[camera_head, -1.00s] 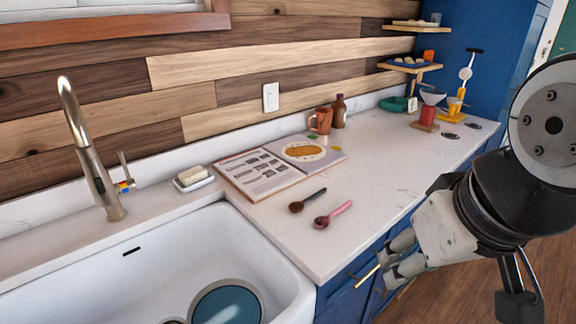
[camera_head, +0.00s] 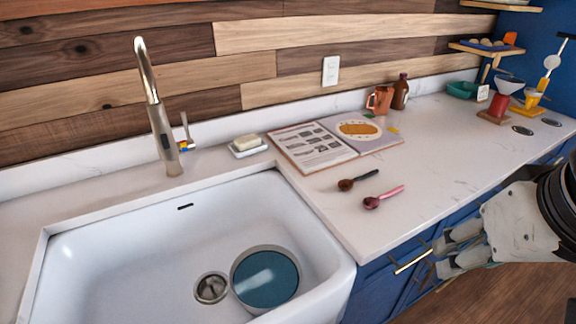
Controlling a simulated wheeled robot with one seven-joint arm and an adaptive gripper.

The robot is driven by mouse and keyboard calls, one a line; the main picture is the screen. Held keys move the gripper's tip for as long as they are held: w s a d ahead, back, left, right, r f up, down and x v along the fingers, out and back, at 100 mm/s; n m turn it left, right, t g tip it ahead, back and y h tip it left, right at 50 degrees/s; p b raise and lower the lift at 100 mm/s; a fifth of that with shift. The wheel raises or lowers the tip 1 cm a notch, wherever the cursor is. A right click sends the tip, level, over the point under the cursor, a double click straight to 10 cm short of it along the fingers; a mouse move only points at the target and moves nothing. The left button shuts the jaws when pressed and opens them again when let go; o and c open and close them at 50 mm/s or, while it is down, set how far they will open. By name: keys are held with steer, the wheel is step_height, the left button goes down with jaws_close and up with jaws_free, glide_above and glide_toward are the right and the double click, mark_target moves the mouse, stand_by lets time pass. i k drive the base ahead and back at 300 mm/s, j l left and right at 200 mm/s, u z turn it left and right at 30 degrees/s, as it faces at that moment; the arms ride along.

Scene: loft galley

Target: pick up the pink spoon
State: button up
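The pink spoon (camera_head: 384,197) lies on the white counter, right of the sink and below the open book. Its dark reddish bowl is at the left and its pink handle points to the upper right. A dark spoon (camera_head: 357,181) lies just behind it, roughly parallel and apart. My gripper (camera_head: 440,258) is at the lower right, in front of the counter's front edge and the blue cabinets, apart from the spoon. Its two fingers point left with a narrow gap between them, and nothing shows in them.
The white sink (camera_head: 120,250) holds a blue-bottomed round pan (camera_head: 266,279). An open book (camera_head: 325,146), soap dish (camera_head: 248,146), copper mug (camera_head: 380,99) and brown bottle (camera_head: 400,92) stand behind the spoons. Coffee gear (camera_head: 497,105) stands at the right. The counter right of the spoons is clear.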

mark_target(370, 203)
steer(key=i+l+u, duration=0.25)
steer(key=l, duration=0.35)
steer(key=i+l+u, duration=0.1)
steer(key=i+l, duration=0.15)
steer(key=i+l+u, duration=0.15)
steer(key=l, duration=0.25)
